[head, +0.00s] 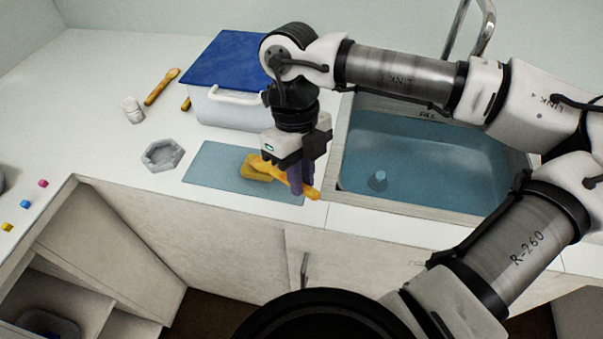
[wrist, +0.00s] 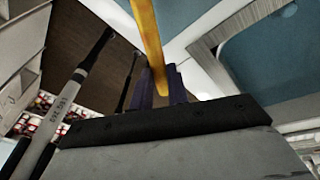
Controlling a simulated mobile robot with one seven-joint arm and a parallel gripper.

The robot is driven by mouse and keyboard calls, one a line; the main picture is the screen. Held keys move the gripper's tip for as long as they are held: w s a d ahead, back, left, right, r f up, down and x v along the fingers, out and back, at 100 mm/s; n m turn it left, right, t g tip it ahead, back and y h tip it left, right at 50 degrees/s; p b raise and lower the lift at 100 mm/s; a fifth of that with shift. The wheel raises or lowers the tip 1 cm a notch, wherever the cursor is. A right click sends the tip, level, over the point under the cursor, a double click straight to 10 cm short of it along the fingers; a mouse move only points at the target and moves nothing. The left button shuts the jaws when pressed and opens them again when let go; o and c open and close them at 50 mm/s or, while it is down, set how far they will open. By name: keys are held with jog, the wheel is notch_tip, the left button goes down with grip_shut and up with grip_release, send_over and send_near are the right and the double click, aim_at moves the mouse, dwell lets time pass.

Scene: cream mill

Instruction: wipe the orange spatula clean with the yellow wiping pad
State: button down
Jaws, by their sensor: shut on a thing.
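My gripper (head: 308,187) is shut on the orange spatula (head: 274,169) above the front right part of the blue-grey mat. The spatula's handle end sticks out to the right past my fingers, and its other end points left over the yellow wiping pad (head: 252,173). The pad lies on the mat, partly covered by the spatula; I cannot tell whether the two touch. In the wrist view the spatula (wrist: 149,45) runs between my purple fingers (wrist: 161,85). The pad is not clear in the wrist view.
The mat (head: 208,175) lies at the counter's front edge. A sink (head: 430,165) is to its right. A box with a blue lid (head: 222,60), a grey hexagonal dish (head: 163,155), a white jar (head: 132,110) and an orange-brown utensil (head: 161,87) stand or lie behind and left.

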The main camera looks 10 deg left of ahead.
jog(key=shift+d, duration=0.1)
jog(key=shift+s+d, duration=0.45)
jog(key=shift+d, duration=0.15)
jog(key=shift+w+a+b, duration=0.45)
jog(key=shift+a+b, duration=0.15)
jog(key=shift+a, duration=0.05)
jog(key=shift+s+d, duration=0.4)
jog(key=shift+d, duration=0.25)
jog(key=shift+w+a+b, duration=0.4)
jog(key=shift+a+b, duration=0.15)
jog(key=shift+a, duration=0.1)
jog(key=shift+s+d, duration=0.4)
jog(key=shift+d, duration=0.25)
jog(key=shift+w+a+b, duration=0.4)
jog(key=shift+a+b, duration=0.1)
jog(key=shift+a, duration=0.2)
